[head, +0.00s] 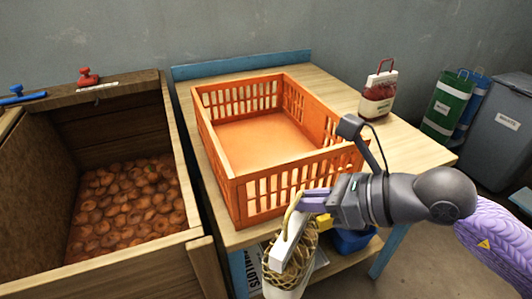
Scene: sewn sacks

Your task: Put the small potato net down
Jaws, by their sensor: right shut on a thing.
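The small potato net (303,255) is a tan mesh sack with a pale band or label, and it hangs in front of the table's near edge. My right gripper (300,203) is shut on its top, with the arm coming in from the right. The gripper is just in front of the near wall of the orange crate. The contents of the net are hard to make out. My left gripper is not in view.
An empty orange crate (240,200) stands on the wooden table (415,150). A red net bag with a white label (377,105) stands at the table's back right. A wooden bin (180,160) of potatoes or onions is on the left.

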